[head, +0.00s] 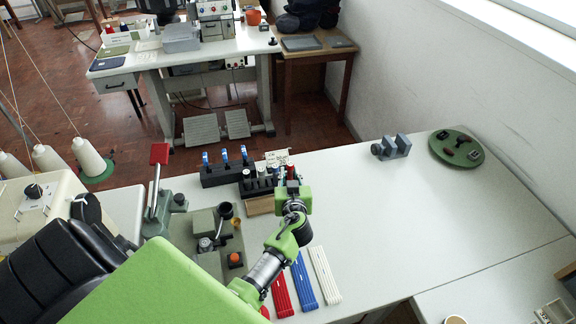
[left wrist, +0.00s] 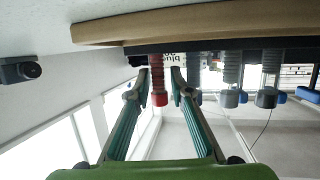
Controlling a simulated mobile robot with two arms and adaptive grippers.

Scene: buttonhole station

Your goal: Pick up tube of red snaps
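A tube of red snaps (head: 291,171) stands at the right end of a small wooden rack (head: 259,207) on the white table. The left gripper (head: 292,184) is at that end of the rack. In the left wrist view, which appears upside down, the red tube (left wrist: 157,78) shows between the two spread fingertips of my left gripper (left wrist: 161,84). A gap shows beside the tube, so the fingers look open around it. Other tubes (left wrist: 231,75) with grey ends stand beside it. My right gripper is not in view.
A black block with blue-topped pieces (head: 222,172) stands behind the rack. A green press with a red handle (head: 159,156) is to the left. Red, blue and white strips (head: 303,281) lie in front. A grey fixture (head: 391,147) and green disc (head: 457,148) are at right. The table's middle right is clear.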

